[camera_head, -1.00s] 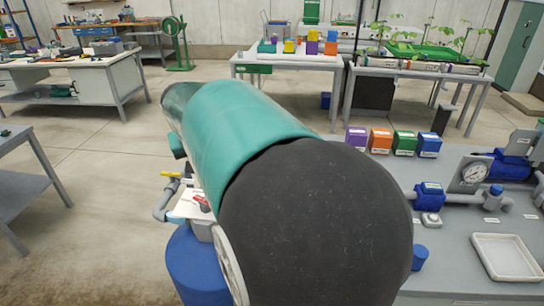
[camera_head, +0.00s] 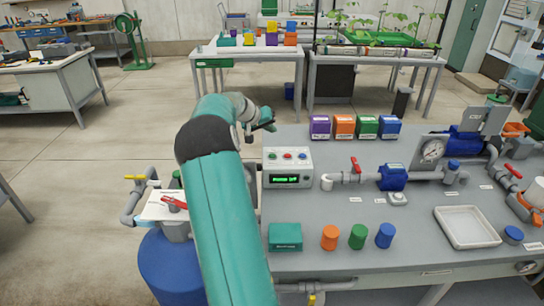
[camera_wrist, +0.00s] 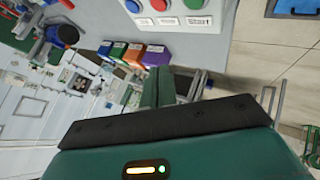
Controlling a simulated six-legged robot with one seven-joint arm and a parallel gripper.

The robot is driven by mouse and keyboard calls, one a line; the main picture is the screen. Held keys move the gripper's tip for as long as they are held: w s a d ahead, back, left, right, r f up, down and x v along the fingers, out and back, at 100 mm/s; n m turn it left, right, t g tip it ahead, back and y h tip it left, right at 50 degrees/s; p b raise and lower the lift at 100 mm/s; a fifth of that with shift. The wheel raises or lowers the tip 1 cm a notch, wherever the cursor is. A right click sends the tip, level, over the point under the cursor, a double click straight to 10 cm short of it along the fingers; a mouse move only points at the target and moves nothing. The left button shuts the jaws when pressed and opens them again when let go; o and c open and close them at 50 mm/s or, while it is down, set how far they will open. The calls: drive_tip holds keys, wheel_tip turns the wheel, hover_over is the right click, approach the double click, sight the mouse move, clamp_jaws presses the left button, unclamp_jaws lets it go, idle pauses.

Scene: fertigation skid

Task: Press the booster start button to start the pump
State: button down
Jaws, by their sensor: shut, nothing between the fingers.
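The grey control box (camera_head: 288,180) stands on the bench's left side, with a green-lit display and three buttons on top. In the head view the green button (camera_head: 272,156) is leftmost, the red button (camera_head: 287,156) in the middle and the blue button (camera_head: 302,155) rightmost. In the wrist view, the green button (camera_wrist: 196,4) is cut by the top edge, beside a label that seems to read "Start". My gripper (camera_head: 270,124) is beyond the box's far left corner, apart from the buttons. Its fingers (camera_wrist: 158,88) are shut and empty. The display text is too small to read surely.
Purple, orange, green and blue bins (camera_head: 344,127) stand behind the box. A pipe with a red valve handle (camera_head: 355,165) runs right from near it. A teal box (camera_head: 285,236) and coloured caps (camera_head: 357,237) lie in front. A white tray (camera_head: 468,226) is right.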

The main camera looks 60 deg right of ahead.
sight(270, 157)
drive_tip(key=shift+f, duration=0.1)
drive_tip(key=shift+f, duration=4.3)
drive_tip(key=shift+f, duration=0.1)
drive_tip(key=shift+f, duration=0.3)
drive_tip(key=shift+f, duration=0.4)
drive_tip(key=shift+r, duration=0.8)
drive_tip(key=shift+r, duration=2.55)
